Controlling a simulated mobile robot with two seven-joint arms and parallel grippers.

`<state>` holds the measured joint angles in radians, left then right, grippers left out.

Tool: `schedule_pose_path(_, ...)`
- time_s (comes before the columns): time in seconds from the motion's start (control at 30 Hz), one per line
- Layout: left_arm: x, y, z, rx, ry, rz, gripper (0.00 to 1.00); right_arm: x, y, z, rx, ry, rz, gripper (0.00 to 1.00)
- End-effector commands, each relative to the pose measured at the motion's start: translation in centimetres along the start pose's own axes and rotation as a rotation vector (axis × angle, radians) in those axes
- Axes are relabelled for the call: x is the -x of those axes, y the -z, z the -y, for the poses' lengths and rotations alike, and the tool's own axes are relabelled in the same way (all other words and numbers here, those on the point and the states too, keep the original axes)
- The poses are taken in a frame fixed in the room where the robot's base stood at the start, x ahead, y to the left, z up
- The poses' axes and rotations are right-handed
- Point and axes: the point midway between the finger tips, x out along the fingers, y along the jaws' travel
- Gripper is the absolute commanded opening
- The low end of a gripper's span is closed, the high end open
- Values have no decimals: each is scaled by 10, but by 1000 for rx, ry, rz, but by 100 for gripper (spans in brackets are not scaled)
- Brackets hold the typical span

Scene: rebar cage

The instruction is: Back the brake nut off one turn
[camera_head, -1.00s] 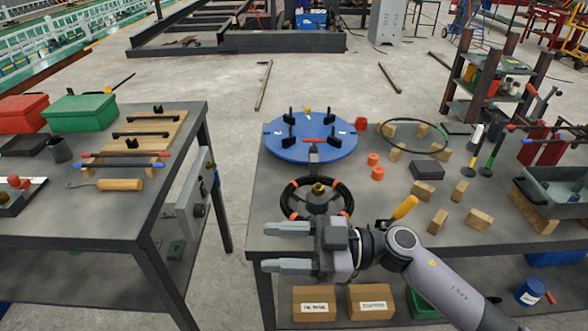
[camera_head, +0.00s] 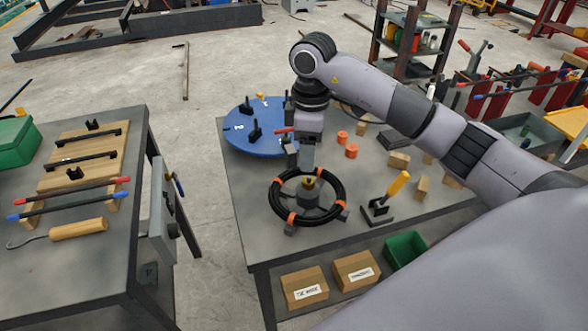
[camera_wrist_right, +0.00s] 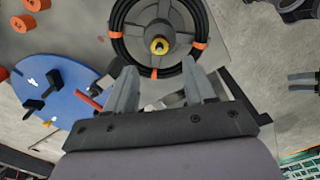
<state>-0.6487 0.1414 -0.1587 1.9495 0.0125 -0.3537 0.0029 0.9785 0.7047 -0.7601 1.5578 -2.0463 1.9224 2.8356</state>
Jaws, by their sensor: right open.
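The brake nut (camera_head: 309,181), a small brass-yellow piece, sits at the hub of a black reel (camera_head: 309,200) wound with black coil and orange bands on the right bench. In the right wrist view the nut (camera_wrist_right: 159,46) is clear and uncovered. My right gripper (camera_head: 307,157) points down just above and behind the nut. In its wrist view the two fingers (camera_wrist_right: 162,72) are spread with nothing between them, beside the nut and over the coil's edge. Two parallel grey fingers, apparently my left gripper (camera_wrist_right: 301,82), show apart and empty at the right wrist view's edge.
A blue disc (camera_head: 240,140) with black clamps lies behind the reel. Orange cups (camera_head: 351,151), wooden blocks (camera_head: 399,160) and a yellow-handled tool (camera_head: 397,185) stand to the right. Labelled boxes (camera_head: 304,285) sit on the lower shelf. The bench is clear at the reel's front left.

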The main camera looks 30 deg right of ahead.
Motion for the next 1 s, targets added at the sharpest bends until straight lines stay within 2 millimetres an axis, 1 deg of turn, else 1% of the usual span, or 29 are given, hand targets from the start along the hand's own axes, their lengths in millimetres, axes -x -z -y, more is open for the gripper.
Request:
schedule_pose_path(0.07,1,1,0,0,0,0,54,-6,-2,-1,-9,-1,9,54)
schedule_pose_path(0.3,4,5,0,0,-1,0,54,-42,-2,0,-4,2,8,54)
schedule_pose_path(0.43,5,7,-1,0,-1,1,54,-59,-1,0,-5,1,6,54)
schedule_pose_path(0.6,6,7,-1,1,-1,1,54,-69,-1,0,-2,-2,4,54)
schedule_pose_path(0.83,5,7,-1,1,-1,1,54,-70,-1,0,-1,-1,4,54)
schedule_pose_path(0.87,5,7,-1,1,-1,1,54,-70,-1,0,-1,-1,4,48)
schedule_pose_path(0.9,5,7,-1,1,-1,1,54,-70,-1,0,-2,-1,3,35)
schedule_pose_path(0.97,5,7,-1,1,-1,1,54,-70,-1,0,-1,-1,3,15)
schedule_pose_path(1.0,5,7,-1,1,-1,1,54,-70,-1,0,-2,-1,3,2)
